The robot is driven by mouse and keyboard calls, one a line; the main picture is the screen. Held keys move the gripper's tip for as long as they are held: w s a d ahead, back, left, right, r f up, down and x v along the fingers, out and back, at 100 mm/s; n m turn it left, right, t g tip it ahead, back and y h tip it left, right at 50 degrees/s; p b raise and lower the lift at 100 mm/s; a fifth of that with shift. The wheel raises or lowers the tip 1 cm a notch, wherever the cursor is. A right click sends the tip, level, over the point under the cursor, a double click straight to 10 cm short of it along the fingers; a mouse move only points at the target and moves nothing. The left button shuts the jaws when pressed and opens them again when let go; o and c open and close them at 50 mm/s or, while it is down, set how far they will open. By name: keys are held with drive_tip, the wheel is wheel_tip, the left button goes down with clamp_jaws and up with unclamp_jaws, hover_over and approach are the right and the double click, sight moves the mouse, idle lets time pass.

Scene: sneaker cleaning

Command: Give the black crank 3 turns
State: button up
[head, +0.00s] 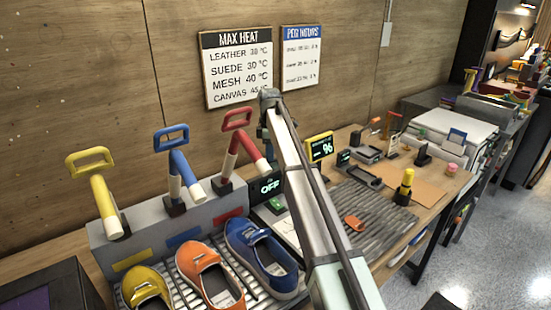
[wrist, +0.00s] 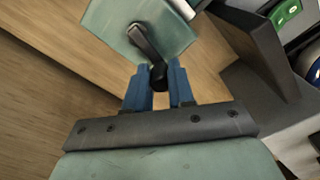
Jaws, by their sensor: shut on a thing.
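The black crank (wrist: 145,42) is in the wrist view, a dark arm fixed to the face of a pale green block (wrist: 112,22), with a round knob at its lower end. My gripper (wrist: 160,72) has two blue fingers on either side of the knob and is shut on it. The crank arm points from the knob up and slightly left to its pivot. In the head view my own arm covers the crank and the gripper, so I cannot see them there.
Yellow (head: 146,290), orange (head: 208,274) and blue (head: 262,262) sneakers sit on a rack before a grey housing with yellow (head: 90,159), blue (head: 172,134) and red (head: 237,119) handles. A display reads OFF (head: 270,185). A ribbed grey mat (head: 375,210) lies right of my arm.

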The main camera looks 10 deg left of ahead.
drive_tip(key=shift+w+a, duration=0.3)
drive_tip(key=shift+a, duration=0.05)
drive_tip(key=shift+w, duration=0.1)
drive_tip(key=shift+w+a, duration=0.25)
drive_tip(key=shift+w, duration=0.35)
drive_tip(key=shift+w, duration=0.1)
drive_tip(key=shift+w+d, duration=0.3)
drive_tip(key=shift+w, duration=0.4)
drive_tip(key=shift+w, duration=0.1)
